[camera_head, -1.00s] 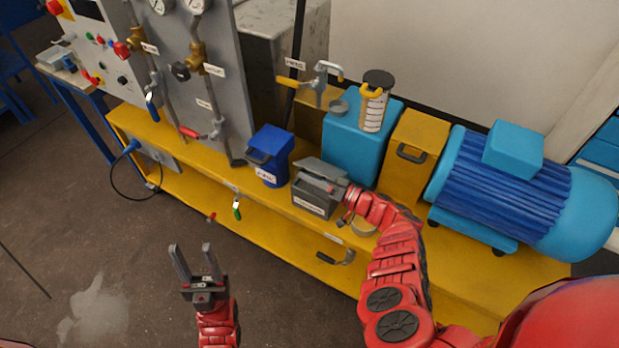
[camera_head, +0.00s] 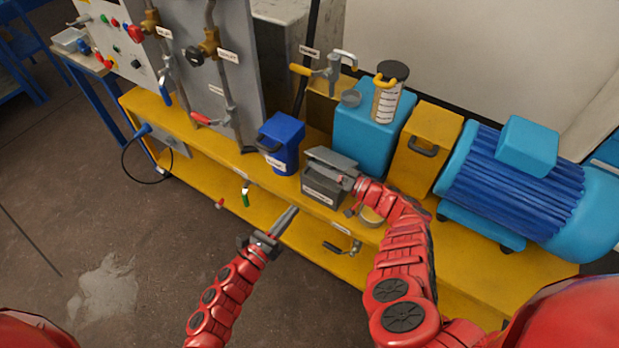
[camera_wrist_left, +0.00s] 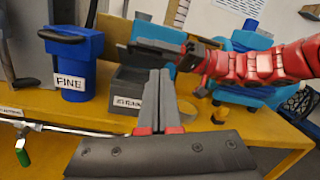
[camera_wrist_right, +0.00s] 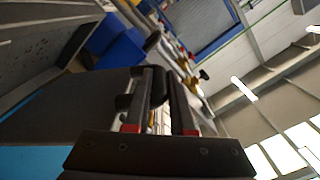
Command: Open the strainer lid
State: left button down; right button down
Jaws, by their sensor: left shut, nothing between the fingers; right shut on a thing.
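The strainer is a dark grey box (camera_head: 322,190) with a white label, standing on the yellow bench. Its grey lid (camera_head: 332,159) appears partly raised, with a gap above the box in the left wrist view (camera_wrist_left: 158,34). My right gripper (camera_head: 347,180) is at the lid's front edge, shut on the dark lid handle, which shows between its fingers in the right wrist view (camera_wrist_right: 157,88). My left gripper (camera_head: 290,212) is shut and empty, in front of and below the strainer. The box's inside is hidden.
A blue bin (camera_head: 281,143) labelled FINE stands left of the strainer. A light blue tank (camera_head: 362,135) is behind it, a yellow box (camera_head: 428,150) and blue motor (camera_head: 515,180) to the right. A green-handled valve (camera_head: 246,195) hangs at the bench (camera_head: 225,168) front.

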pick_arm(q)
jog(key=w+d+m+y, duration=0.1)
jog(key=w+d+m, duration=0.2)
jog(key=w, duration=0.9)
jog(key=shift+d+f+g+y, duration=0.3)
jog(key=shift+d+g, duration=0.1)
jog(key=shift+d, duration=1.15)
